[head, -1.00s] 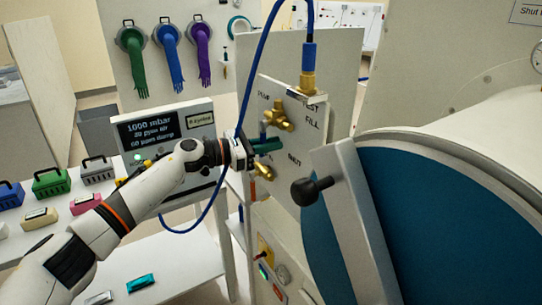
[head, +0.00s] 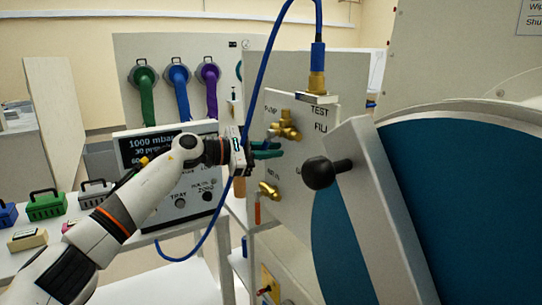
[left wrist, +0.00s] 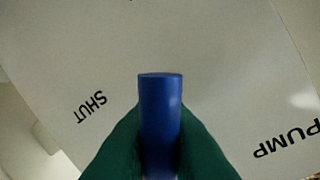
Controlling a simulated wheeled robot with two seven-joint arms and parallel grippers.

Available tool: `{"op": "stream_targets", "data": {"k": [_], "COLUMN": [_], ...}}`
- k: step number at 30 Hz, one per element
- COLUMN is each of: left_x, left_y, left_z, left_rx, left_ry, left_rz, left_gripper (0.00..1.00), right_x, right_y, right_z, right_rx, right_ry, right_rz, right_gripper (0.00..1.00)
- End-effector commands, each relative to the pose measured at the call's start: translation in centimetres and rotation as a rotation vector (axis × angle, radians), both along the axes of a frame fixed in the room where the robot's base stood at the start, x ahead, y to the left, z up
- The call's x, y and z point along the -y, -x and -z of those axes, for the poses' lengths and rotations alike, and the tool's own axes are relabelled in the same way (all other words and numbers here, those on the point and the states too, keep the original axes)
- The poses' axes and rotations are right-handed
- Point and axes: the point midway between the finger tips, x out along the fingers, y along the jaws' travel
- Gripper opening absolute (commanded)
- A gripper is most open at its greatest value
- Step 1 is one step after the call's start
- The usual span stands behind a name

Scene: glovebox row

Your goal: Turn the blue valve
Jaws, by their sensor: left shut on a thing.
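The blue valve handle (left wrist: 160,112) is a smooth blue bar standing between my green left fingers in the left wrist view. My left gripper (head: 265,150) is shut on it in front of the white valve panel (head: 318,142). A brass valve body (head: 286,130) sits on the panel just above and right of the fingers in the head view. In the left wrist view the words SHUT and PUMP show on the panel on either side of the handle. The handle's lower part is hidden between the fingers. My right gripper is out of view.
A second brass valve (head: 268,190) with an orange handle (head: 257,214) is below the gripper. A black knob (head: 320,173) on the large door's bar stands close to the right. A blue hose (head: 258,75) loops behind my wrist. A grey readout box (head: 190,190) is behind my arm.

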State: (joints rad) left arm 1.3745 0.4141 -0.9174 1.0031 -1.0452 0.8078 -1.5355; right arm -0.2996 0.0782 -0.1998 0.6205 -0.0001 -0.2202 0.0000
Motion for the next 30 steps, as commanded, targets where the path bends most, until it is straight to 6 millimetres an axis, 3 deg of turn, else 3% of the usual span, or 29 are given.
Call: {"op": "stream_targets", "data": {"k": [8, 9, 13, 23, 30], "left_x": [0.0, 0.0, 0.0, -0.4, -3.9], "left_y": [0.0, 0.0, 0.0, 0.1, 1.8], "left_z": [0.0, 0.0, 0.0, 0.0, -0.1], "left_rx": [0.001, 0.0, 0.0, 0.0, 0.002], "left_ry": [0.0, 0.0, 0.0, 0.0, -0.001], "left_rz": [0.0, 0.0, 0.0, -0.001, -0.003], "left_gripper": [0.0, 0.16, 0.35, 0.35, 0.35], "right_x": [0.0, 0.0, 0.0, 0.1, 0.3], "right_y": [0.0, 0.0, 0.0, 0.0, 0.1], "right_z": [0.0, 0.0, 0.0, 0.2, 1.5], "right_rx": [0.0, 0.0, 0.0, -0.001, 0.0], "right_ry": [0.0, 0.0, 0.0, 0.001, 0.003], "right_rz": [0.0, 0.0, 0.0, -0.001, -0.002], "right_gripper": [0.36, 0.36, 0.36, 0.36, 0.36]}}
